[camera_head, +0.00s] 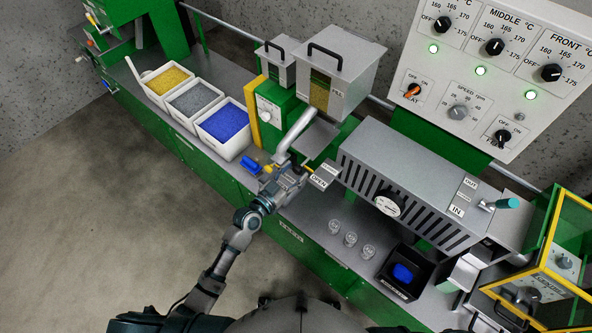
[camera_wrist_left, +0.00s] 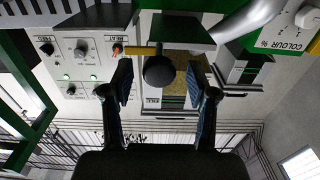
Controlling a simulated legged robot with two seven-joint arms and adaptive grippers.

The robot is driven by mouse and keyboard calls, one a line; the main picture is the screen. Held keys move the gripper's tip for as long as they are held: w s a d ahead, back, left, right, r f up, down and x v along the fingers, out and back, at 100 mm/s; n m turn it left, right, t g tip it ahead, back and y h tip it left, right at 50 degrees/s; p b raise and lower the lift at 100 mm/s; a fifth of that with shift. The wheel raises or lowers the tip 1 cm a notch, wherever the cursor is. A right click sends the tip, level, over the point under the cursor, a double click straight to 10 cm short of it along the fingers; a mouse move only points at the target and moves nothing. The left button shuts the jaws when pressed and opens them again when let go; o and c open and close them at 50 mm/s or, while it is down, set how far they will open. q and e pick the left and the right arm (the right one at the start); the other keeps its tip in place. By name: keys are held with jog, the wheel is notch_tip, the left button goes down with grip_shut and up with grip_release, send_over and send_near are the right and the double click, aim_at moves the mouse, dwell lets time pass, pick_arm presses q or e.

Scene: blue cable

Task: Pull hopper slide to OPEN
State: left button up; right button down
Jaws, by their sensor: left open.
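The hopper (camera_head: 335,72) is a grey box with a window of yellow pellets; it also shows in the left wrist view (camera_wrist_left: 176,98). Below it is a grey part with an OPEN label (camera_head: 320,181) and a short yellow bar (camera_head: 308,169). In the left wrist view a round black knob (camera_wrist_left: 159,72) sits in front of a yellow bar (camera_wrist_left: 139,50). My left gripper (camera_head: 290,176) is below the hopper, close to the OPEN label. Its fingers (camera_wrist_left: 159,84) are open on both sides of the knob, with gaps visible. The head view hides the knob behind the gripper.
White bins of yellow (camera_head: 168,80), grey (camera_head: 194,99) and blue (camera_head: 224,123) pellets stand left of the gripper. A blue-handled scoop (camera_head: 251,164) lies beside it. The slotted grey barrel (camera_head: 410,200) is to the right. Small clear cups (camera_head: 350,239) stand in front.

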pick_arm(q)
jog(key=v, duration=1.1)
jog(key=a+f+n+g+y, duration=0.1)
jog(key=a+f+y, duration=0.15)
jog(key=f, duration=0.75)
jog(key=a+f+n+g+y, duration=0.15)
jog(key=a+f, duration=0.25)
jog(key=f, duration=0.5)
jog(key=s+a+f+n+g+y, duration=0.15)
jog(key=s+f, duration=0.25)
jog(key=f, duration=0.5)
jog(key=s+a+f+g+y, duration=0.2)
jog(key=s+a+f+y, duration=0.15)
jog(key=f, duration=0.65)
jog(key=s+f+g, duration=0.2)
jog(key=s+f, duration=0.4)
jog(key=s, duration=0.5)
jog(key=s+a+f+g+y, duration=0.1)
jog(key=s+f+g, duration=0.2)
jog(key=s+f, duration=0.3)
jog(key=s+a+f+g, duration=0.1)
jog(key=s+f, duration=0.5)
jog(key=s, duration=1)
jog(key=shift+s+n+g+y, duration=0.3)
jog(key=shift+s+n+g, duration=0.1)
jog(key=shift+g, duration=0.5)
